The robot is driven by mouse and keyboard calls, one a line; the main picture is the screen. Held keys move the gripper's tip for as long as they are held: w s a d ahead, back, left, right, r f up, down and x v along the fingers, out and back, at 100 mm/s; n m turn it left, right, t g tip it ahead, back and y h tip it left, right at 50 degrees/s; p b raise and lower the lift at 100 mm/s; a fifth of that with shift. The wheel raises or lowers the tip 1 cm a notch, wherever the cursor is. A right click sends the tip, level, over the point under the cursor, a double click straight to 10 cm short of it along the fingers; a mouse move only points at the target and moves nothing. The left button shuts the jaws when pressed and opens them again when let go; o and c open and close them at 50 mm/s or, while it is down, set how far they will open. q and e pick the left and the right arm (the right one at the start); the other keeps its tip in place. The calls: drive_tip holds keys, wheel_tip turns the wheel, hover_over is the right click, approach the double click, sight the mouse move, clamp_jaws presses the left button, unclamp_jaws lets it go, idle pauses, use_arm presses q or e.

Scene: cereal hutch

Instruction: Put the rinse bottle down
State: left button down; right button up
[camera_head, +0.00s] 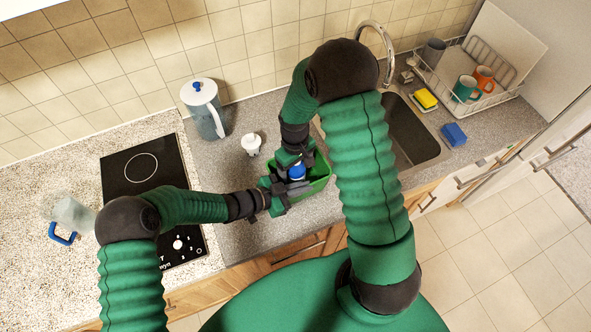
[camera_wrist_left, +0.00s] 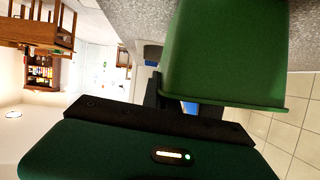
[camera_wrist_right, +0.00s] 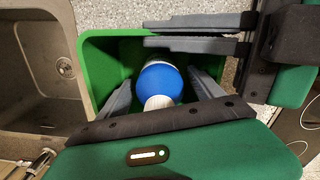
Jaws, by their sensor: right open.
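The rinse bottle, white with a blue cap (camera_wrist_right: 160,82), stands inside the green bin (camera_wrist_right: 103,52) in the right wrist view. In the head view its blue top (camera_head: 297,171) shows between the grippers; its lower part is hidden. My right gripper (camera_wrist_right: 160,92) is open, with one finger on each side of the bottle and gaps visible beside it. My left gripper (camera_head: 275,190) is at the near left side of the bin (camera_head: 321,178). Its two fingers lie close together along the rim, one on each side of the wall. The bin also fills much of the left wrist view (camera_wrist_left: 225,50).
A white dispenser (camera_head: 251,144) and a lidded jug (camera_head: 204,110) stand left of the bin. The sink (camera_head: 410,130) is to its right, with a sponge, a blue block and a mug rack (camera_head: 470,75) beyond. A black hob (camera_head: 140,168) is at left.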

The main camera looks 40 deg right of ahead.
use_arm(q)
drive_tip(key=shift+f, duration=0.2)
use_arm(e)
drive_tip(key=r, duration=1.1)
drive_tip(key=shift+a+r, duration=0.25)
drive_tip(key=shift+a, duration=0.05)
use_arm(q)
drive_tip(key=shift+s+a, duration=0.1)
use_arm(e)
drive_tip(key=s+a+r+t, duration=0.2)
drive_tip(key=s+a, duration=0.7)
drive_tip(key=a, duration=0.1)
drive_tip(key=shift+a+m+t, duration=0.15)
drive_tip(key=shift+m+t, duration=0.15)
drive_tip(key=shift+t, duration=0.1)
use_arm(q)
drive_tip(key=c, duration=2.1)
unclamp_jaws()
drive_tip(key=shift+r, duration=0.1)
drive_tip(key=o, duration=0.5)
drive_tip(key=shift+d, duration=0.2)
use_arm(e)
drive_tip(key=shift+w+d+f, duration=0.1)
drive_tip(key=shift+w+d, duration=0.05)
drive_tip(key=shift+d, duration=0.05)
